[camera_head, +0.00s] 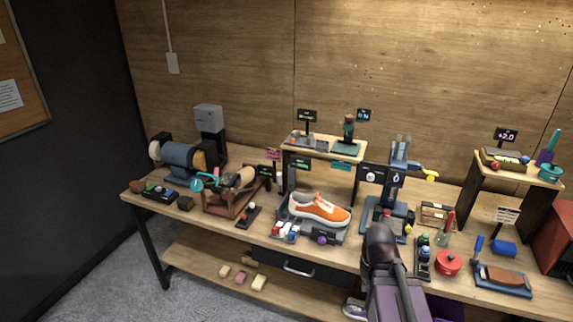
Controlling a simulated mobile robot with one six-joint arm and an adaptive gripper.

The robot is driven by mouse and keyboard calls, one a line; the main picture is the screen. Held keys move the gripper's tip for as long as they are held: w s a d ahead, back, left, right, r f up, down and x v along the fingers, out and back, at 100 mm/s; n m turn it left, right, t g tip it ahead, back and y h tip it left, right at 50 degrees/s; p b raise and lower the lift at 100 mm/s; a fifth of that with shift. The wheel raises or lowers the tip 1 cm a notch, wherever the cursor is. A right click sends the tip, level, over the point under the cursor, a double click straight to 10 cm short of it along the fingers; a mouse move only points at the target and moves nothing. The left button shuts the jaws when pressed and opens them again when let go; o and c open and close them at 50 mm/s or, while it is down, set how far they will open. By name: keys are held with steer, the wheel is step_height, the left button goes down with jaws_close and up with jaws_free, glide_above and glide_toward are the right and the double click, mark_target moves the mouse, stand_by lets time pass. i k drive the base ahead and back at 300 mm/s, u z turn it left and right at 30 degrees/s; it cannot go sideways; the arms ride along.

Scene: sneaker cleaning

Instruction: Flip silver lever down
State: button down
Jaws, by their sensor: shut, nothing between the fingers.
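I cannot clearly pick out a silver lever in this view. A blue upright device (397,180) with two pale prongs on top stands on the workbench (225,222), right of the middle, with a yellow-ended handle (430,175) at its right. A small dark green post on a base (348,132) stands on the raised wooden shelf (345,152) near a small sign. An orange sneaker (318,209) with a white sole rests on a grey stand. My arm rises from the bottom edge in front of the bench. My gripper's fingers do not show; the arm may hide them.
A red round pot (448,263), small bottles and a brush board (503,280) crowd the right. A second shelf (530,175) stands at the back right. The bench has little free room.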

mark_target(278, 174)
steer(key=u, duration=0.1)
steer(key=i, duration=1.15)
steer(key=u, duration=0.55)
